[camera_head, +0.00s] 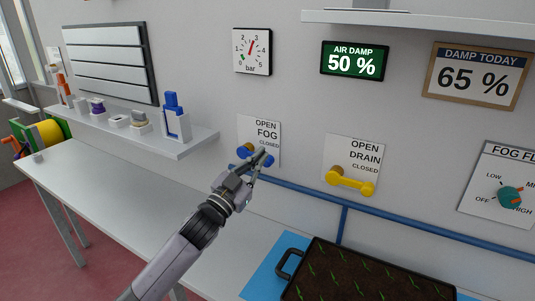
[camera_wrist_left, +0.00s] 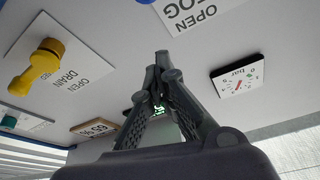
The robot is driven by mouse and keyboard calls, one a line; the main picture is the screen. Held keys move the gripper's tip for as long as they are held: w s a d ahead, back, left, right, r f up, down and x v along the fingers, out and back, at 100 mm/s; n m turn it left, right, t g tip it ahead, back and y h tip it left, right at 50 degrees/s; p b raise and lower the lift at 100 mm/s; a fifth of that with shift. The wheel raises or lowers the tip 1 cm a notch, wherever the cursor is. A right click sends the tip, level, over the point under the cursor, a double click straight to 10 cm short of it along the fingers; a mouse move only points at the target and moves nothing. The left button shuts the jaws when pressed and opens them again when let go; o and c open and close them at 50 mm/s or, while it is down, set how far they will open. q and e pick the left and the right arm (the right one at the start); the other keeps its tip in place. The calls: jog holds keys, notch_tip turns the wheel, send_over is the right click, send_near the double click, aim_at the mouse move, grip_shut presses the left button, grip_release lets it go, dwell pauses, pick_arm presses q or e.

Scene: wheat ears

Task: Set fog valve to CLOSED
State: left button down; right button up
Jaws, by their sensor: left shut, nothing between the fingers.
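The fog valve (camera_head: 243,151) is on the white wall plate marked OPEN, FOG and CLOSED. Its blue lever shows on both sides of my left gripper's tips, and its middle is hidden behind them. It seems to lie nearly level, with its end on the right, below the word CLOSED. My left gripper (camera_head: 262,157) is shut and empty in front of the lever; I cannot tell whether it touches. In the left wrist view the gripper (camera_wrist_left: 164,68) shows shut, and only a bit of blue (camera_wrist_left: 146,1) shows at the top edge by the FOG plate (camera_wrist_left: 192,10). My right gripper is not in view.
The drain valve (camera_head: 352,182) with a yellow lever is to the right. A blue pipe (camera_head: 400,226) runs along the wall below. A soil tray (camera_head: 313,240) with seedlings stands on the bench. A shelf (camera_head: 190,147) with small items is at left.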

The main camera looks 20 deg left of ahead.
pick_arm(q)
jog(key=b+v, duration=0.1)
jog(key=v, duration=0.3)
jog(key=shift+s+a+f, duration=0.15)
jog(key=shift+s+f, duration=0.05)
jog(key=shift+s, duration=0.05)
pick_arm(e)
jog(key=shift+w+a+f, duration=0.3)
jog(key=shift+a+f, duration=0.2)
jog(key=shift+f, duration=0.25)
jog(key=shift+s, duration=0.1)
